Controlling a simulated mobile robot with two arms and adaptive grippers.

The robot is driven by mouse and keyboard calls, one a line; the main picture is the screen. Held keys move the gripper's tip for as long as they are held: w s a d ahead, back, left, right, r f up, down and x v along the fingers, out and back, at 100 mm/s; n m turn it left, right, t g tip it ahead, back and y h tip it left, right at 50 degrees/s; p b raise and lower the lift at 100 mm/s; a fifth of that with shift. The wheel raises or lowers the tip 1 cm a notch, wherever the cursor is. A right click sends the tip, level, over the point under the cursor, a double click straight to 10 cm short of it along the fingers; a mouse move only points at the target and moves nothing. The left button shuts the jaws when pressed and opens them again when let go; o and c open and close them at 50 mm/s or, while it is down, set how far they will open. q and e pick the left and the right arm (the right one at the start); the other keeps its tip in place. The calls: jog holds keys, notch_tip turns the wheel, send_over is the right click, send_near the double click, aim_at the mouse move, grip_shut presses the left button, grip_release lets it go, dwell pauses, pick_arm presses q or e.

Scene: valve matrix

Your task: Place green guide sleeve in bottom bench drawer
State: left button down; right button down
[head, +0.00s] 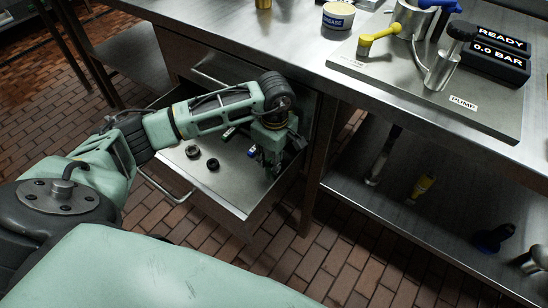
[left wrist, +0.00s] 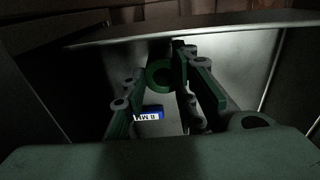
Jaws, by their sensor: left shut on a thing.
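My left gripper (head: 270,163) reaches down into the open bottom bench drawer (head: 238,196), near its right side. In the left wrist view the gripper's fingers (left wrist: 165,80) are shut on the green guide sleeve (left wrist: 159,73), a green ring with its round opening facing the camera. In the head view the sleeve cannot be told apart from the green fingers. I cannot tell whether it touches the drawer floor. My right gripper is not in view.
Two black rings (head: 193,151) (head: 213,165) lie in the drawer. A blue labelled piece (left wrist: 148,113) is below the sleeve in the left wrist view. A closed drawer (head: 190,58) sits above. The bench top (head: 275,32) carries a grease tub (head: 338,15) and a pump plate (head: 400,75).

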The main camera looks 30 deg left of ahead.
pick_arm(q)
jog(key=c, duration=1.6)
grip_release()
jog(key=shift+o, duration=1)
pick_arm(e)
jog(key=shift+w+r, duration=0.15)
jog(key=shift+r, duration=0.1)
pick_arm(q)
jog(key=shift+r, duration=0.1)
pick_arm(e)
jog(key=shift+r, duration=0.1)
pick_arm(q)
notch_tip(320, 180, up, 12)
jog(key=p, duration=0.1)
jog(key=shift+s+d+p, duration=0.2)
jog(key=shift+p, duration=0.1)
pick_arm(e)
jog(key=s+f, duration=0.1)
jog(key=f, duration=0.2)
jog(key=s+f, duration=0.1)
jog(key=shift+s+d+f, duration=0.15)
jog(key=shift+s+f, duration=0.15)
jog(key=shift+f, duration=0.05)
